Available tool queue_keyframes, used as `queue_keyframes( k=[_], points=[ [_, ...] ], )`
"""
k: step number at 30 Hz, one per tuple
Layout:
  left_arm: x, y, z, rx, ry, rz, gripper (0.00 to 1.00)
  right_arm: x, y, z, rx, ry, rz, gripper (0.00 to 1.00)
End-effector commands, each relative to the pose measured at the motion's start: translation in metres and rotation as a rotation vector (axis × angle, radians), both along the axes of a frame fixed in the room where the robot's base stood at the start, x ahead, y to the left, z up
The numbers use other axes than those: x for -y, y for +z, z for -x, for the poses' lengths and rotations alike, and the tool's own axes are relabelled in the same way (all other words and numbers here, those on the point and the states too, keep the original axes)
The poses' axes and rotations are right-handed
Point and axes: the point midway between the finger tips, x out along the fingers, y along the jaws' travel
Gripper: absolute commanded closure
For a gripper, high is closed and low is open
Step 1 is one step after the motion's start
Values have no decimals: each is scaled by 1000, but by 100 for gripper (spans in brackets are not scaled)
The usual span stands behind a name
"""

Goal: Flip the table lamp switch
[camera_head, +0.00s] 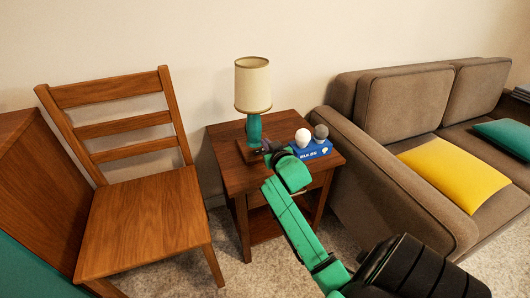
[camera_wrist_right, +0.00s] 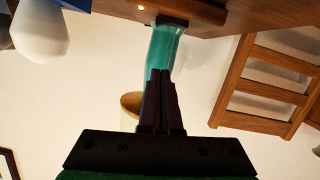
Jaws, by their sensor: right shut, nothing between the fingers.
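The table lamp has a beige shade (camera_head: 252,85) and a teal body (camera_head: 254,130), and stands on the wooden side table. In the right wrist view, which is upside down, the teal body (camera_wrist_right: 161,55) is behind my fingers and part of the shade (camera_wrist_right: 130,103) shows below. A small bright spot (camera_wrist_right: 140,8) shows on the wood beside the lamp body; I cannot tell whether it is the switch. My right gripper (camera_head: 262,148) is shut and empty, close in front of the lamp's foot. Its fingertips (camera_wrist_right: 163,72) point at the lamp; contact is unclear. My left gripper is out of view.
A wooden chair (camera_head: 140,220) stands left, a brown sofa (camera_head: 385,105) right. My right arm crosses the table's front.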

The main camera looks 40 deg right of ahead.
Motion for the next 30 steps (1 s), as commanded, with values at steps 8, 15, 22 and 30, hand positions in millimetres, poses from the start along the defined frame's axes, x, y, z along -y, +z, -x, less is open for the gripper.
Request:
queue_keyframes(
  k=[8, 15, 22, 30],
  points=[
    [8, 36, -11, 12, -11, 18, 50, 14, -36, -26, -3, -1, -1, 100],
    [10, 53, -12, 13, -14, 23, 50, 16, -48, -25, -1, 0, 0, 100],
    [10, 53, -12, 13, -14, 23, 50, 16, -47, -25, -1, 0, -1, 100],
    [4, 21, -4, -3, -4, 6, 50, 19, -50, -24, 31, -1, -100, 100]
  ],
)
